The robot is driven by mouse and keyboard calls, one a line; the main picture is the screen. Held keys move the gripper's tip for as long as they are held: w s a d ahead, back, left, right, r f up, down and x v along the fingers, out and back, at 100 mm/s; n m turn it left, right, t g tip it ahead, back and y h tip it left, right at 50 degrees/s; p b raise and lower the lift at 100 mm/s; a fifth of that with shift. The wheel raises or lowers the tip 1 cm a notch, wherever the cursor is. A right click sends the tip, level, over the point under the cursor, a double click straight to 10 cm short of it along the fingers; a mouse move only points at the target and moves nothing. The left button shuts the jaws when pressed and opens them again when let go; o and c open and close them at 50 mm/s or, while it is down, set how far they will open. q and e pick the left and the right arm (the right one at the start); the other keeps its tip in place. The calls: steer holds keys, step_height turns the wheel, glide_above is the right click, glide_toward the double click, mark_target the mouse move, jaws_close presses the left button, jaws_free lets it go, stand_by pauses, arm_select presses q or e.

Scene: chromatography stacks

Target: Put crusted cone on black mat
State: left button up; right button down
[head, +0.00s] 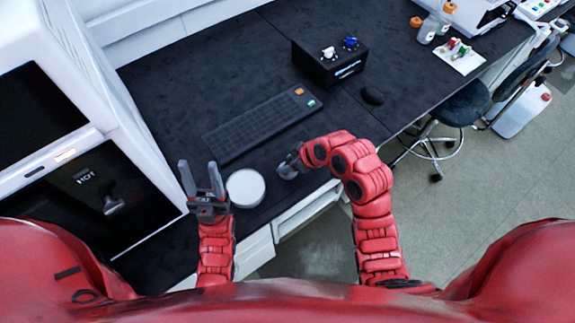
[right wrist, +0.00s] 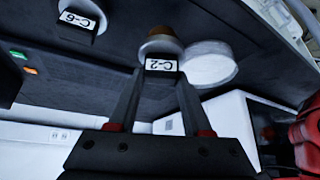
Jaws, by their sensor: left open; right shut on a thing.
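My right gripper (right wrist: 157,85) is shut on a small dark piece labelled C-2 (right wrist: 160,46) with a tan, brownish round end. I take this for the crusted cone, but crust is hard to make out. In the head view my right gripper (head: 288,165) is low over the bench and partly hidden by my arm. A similar piece labelled C-6 (right wrist: 80,22) with a pale ring stands apart from it. My left gripper (head: 203,180) is open and empty, left of a white round dish (head: 245,188).
The white dish is close beside the held piece in the right wrist view (right wrist: 209,66). A white instrument (head: 130,120) borders the left.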

steer(key=shift+w+f, duration=0.15)
steer(key=shift+w, duration=0.8)
step_height(320, 180, down, 3)
steer(key=shift+s+r+b, duration=0.1)
steer(key=shift+b, duration=0.45)
steer(key=shift+f, duration=0.3)
steer(key=shift+f, duration=0.1)
steer(key=shift+f, duration=0.15)
steer(key=shift+c, duration=1.7)
jaws_free()
